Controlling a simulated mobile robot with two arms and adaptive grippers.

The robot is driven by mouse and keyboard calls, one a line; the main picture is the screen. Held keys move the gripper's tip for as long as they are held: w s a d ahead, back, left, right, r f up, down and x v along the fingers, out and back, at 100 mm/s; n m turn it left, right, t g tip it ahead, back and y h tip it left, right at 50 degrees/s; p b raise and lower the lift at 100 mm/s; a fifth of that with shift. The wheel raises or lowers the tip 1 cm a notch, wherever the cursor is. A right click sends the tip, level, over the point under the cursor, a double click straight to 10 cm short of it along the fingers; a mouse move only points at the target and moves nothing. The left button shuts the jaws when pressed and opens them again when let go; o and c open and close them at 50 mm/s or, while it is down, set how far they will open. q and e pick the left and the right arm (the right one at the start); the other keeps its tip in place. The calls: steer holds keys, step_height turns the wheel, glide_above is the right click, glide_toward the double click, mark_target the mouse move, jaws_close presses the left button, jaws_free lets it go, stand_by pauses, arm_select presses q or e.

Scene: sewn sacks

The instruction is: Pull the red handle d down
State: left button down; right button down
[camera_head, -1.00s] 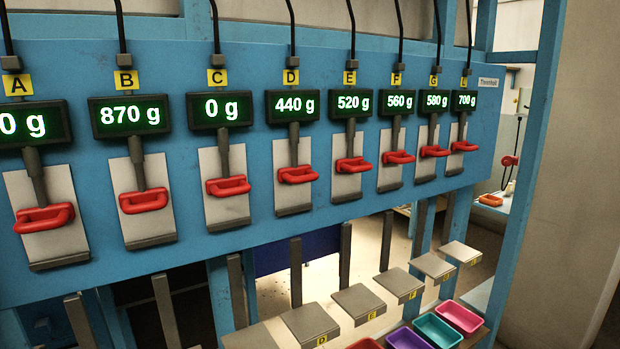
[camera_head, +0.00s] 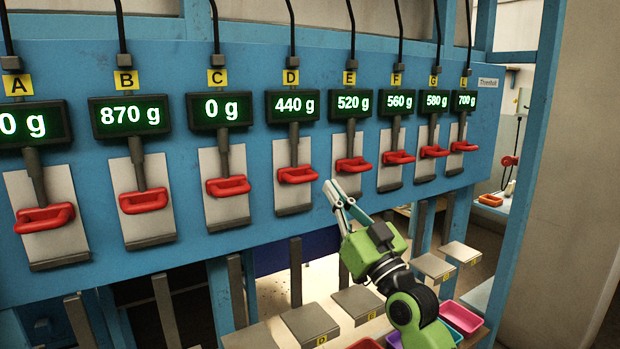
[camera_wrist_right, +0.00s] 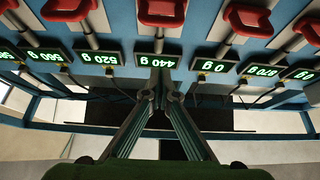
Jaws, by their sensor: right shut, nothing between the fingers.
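The red handle d (camera_head: 298,175) is a red loop on a dark lever, in front of a grey plate under the yellow D label (camera_head: 291,77) and the 440 g display (camera_head: 292,105). It also shows at the top of the upside-down right wrist view (camera_wrist_right: 162,12). My right gripper (camera_head: 334,188) is shut and empty. In the head view its fingertips are just right of handle d and slightly lower, with a visible gap. In the right wrist view its closed tips (camera_wrist_right: 160,78) line up with the 440 g display. My left gripper is not in view.
Similar red handles stand in a row on the blue panel; handle C (camera_head: 228,186) is to the left and handle E (camera_head: 353,164) to the right. Grey platforms (camera_head: 310,322) and coloured trays (camera_head: 461,317) lie below. The space in front of the panel's left part is clear.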

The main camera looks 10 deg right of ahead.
steer(key=p+x, duration=0.3)
steer(key=x, duration=0.7)
steer(key=shift+w+f, duration=0.15)
steer(key=shift+f, duration=0.9)
steer(key=shift+w+f, duration=0.2)
steer(key=shift+f, duration=0.8)
steer(key=shift+a+f, duration=0.1)
